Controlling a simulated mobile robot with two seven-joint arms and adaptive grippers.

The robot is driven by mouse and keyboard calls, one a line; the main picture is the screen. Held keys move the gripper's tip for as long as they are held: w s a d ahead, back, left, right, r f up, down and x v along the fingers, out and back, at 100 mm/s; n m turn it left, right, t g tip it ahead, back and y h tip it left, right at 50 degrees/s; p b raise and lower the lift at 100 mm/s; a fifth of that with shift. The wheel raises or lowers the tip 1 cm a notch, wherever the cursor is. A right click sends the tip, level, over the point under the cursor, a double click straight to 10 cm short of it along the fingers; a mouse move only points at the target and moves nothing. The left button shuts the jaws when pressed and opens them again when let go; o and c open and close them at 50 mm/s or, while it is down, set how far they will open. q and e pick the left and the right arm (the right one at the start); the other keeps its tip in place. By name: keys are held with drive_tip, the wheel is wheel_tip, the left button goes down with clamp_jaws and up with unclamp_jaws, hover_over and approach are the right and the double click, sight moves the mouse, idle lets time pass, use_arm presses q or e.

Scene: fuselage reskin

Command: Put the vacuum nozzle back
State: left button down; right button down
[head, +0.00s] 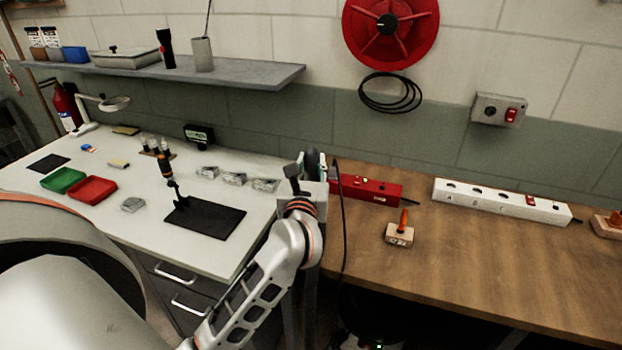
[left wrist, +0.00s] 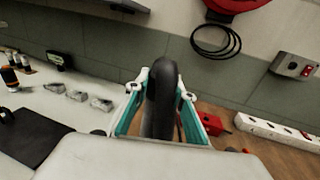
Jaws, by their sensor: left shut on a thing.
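My left gripper (head: 316,168) is raised near the seam between the white bench and the wooden bench. In the left wrist view its teal-lined fingers (left wrist: 162,95) are shut on a dark, rounded piece, which looks like the vacuum nozzle (left wrist: 160,98). The nozzle stands up between the fingers and shows only partly in the head view (head: 311,160). A thin dark cable or hose hangs just right of the gripper, down past the wooden bench's front edge. A dark, shadowed object (head: 372,318) below that bench may be the vacuum; its shape is unclear. My right gripper does not show.
The wooden bench (head: 480,260) bears a red box (head: 370,190), a white power strip (head: 500,200) and a small block with an orange-handled tool (head: 400,235). The white bench (head: 130,225) holds trays, a black mat (head: 205,217) and small parts. A shelf (head: 230,77) overhangs it.

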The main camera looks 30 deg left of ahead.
sight(311, 179)
use_arm(q)
wheel_tip(311, 179, down, 4)
drive_tip(key=shift+r, duration=0.1)
drive_tip(key=shift+f, duration=0.2)
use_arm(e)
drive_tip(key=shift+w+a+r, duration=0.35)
use_arm(q)
drive_tip(key=shift+b, duration=0.35)
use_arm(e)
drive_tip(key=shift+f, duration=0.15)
use_arm(q)
drive_tip(key=shift+f, duration=0.2)
drive_tip(key=c, duration=1.7)
unclamp_jaws()
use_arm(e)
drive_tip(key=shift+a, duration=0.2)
use_arm(q)
drive_tip(key=shift+r, duration=0.1)
